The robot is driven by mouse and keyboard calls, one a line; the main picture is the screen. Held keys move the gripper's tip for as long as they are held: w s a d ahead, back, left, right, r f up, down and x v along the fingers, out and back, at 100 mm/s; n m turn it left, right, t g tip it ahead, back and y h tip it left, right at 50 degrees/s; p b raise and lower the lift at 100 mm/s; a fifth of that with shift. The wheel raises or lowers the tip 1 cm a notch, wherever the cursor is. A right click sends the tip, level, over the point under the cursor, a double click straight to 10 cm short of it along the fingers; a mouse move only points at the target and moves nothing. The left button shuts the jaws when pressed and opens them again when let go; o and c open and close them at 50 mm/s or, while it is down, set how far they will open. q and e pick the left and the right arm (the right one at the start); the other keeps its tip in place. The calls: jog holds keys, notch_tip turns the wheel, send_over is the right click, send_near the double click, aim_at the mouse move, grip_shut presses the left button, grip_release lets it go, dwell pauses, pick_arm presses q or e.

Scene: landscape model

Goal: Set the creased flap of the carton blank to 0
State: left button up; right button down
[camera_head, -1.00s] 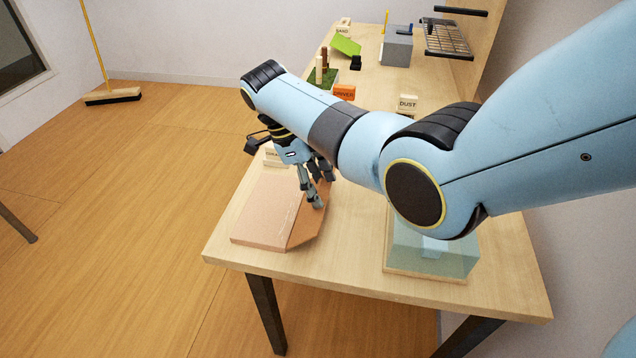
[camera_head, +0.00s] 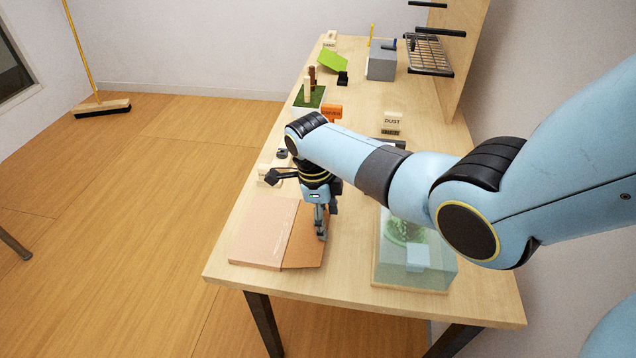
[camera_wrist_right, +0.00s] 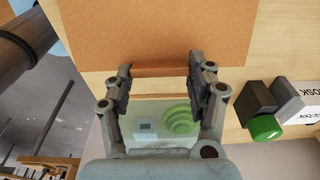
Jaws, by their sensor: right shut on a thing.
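The carton blank (camera_head: 262,235) lies near the front left of the table, with a pale pinkish panel and a darker brown creased flap (camera_head: 303,248) on its right. The flap looks nearly level with the panel; its exact angle is hard to tell. My right gripper (camera_head: 321,236) points down at the flap's right edge. In the right wrist view, the right gripper (camera_wrist_right: 163,88) has its fingers at both ends of a narrow brown edge piece of the flap (camera_wrist_right: 150,35), shut on it. My left gripper is not in view.
A clear box (camera_head: 395,265) with greenery inside stands right of the blank. Further back are a DUST block (camera_head: 393,118), an orange block (camera_head: 331,111), a green mat (camera_head: 309,98) and a grey box (camera_head: 381,64). A pale block (camera_head: 264,172) is behind the blank.

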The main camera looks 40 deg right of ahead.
jog(key=shift+s+d+f, duration=0.35)
jog(key=shift+s+f, duration=0.25)
jog(key=shift+f, duration=0.2)
jog(key=shift+c, duration=2)
grip_release()
jog(key=shift+d, duration=0.1)
jog(key=shift+w, duration=0.1)
jog(key=shift+r, duration=0.1)
jog(key=shift+w+r, duration=0.15)
jog(key=shift+r, duration=0.35)
notch_tip(320, 180, up, 11)
jog(key=w+a, duration=0.1)
jog(key=shift+a, duration=0.15)
jog(key=shift+f, duration=0.1)
jog(key=shift+c, duration=0.2)
